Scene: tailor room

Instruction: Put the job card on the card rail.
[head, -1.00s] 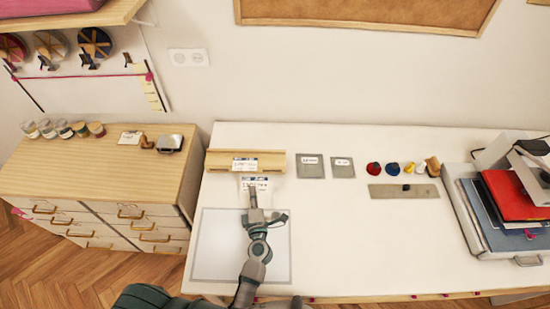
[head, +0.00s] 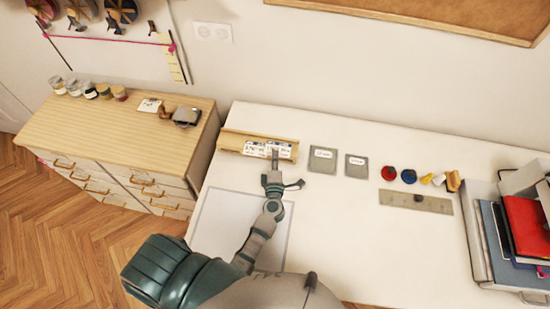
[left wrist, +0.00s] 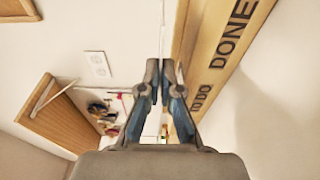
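The wooden card rail (head: 234,141) lies along the back left of the white table. Its front shows the words TO DO and DONE in the left wrist view (left wrist: 221,57). One white printed card (head: 254,149) stands at the rail's middle. The job card (head: 286,151), white with blue print, is at the rail's right part, in my left gripper (head: 275,153). The left wrist view shows the fingers (left wrist: 154,88) closed together, with a thin card edge above them beside the rail. I cannot tell whether the card's lower edge sits in the rail. My right gripper is not in view.
Two grey labelled squares (head: 322,159) lie right of the rail, then several small coloured items (head: 388,173) and a metal ruler (head: 430,204). Folders and boxes (head: 528,226) fill the right end. A pale mat (head: 212,222) lies under my left arm.

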